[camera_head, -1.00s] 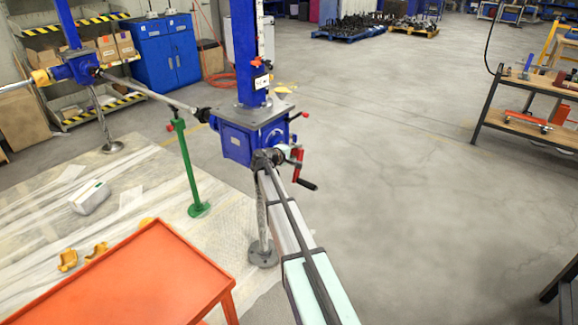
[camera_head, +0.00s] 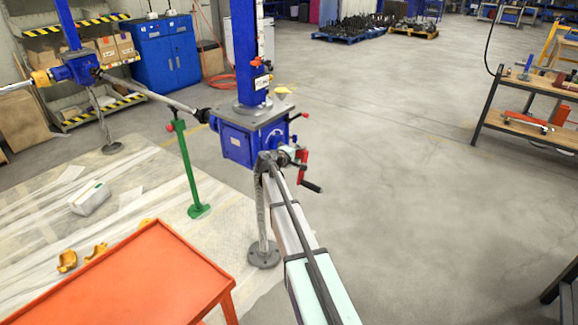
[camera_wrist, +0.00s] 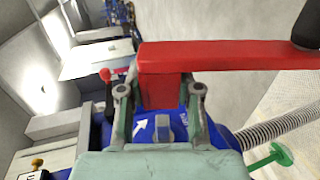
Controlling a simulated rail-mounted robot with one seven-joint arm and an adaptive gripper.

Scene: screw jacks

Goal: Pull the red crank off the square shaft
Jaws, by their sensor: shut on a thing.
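The red crank (camera_head: 302,166) is just right of the blue gearbox (camera_head: 237,143) in the head view, its black handle (camera_head: 312,187) at the lower end. In the wrist view, its red arm (camera_wrist: 230,56) runs to the right and its hub (camera_wrist: 160,92) is between my fingertips. My gripper (camera_wrist: 159,95) is shut on this hub. A grey square stub, seemingly the square shaft (camera_wrist: 164,126), shows below the hub in the wrist view, by a white arrow on blue. The hub looks apart from it there; the depth is hard to judge. My gripper is small in the head view (camera_head: 291,156).
A blue column (camera_head: 243,50) rises from the gearbox. A green stand (camera_head: 188,165) supports the area by the drive shaft (camera_head: 150,93) on the left. An orange table (camera_head: 130,275) is at the lower left. The floor right of the crank is open.

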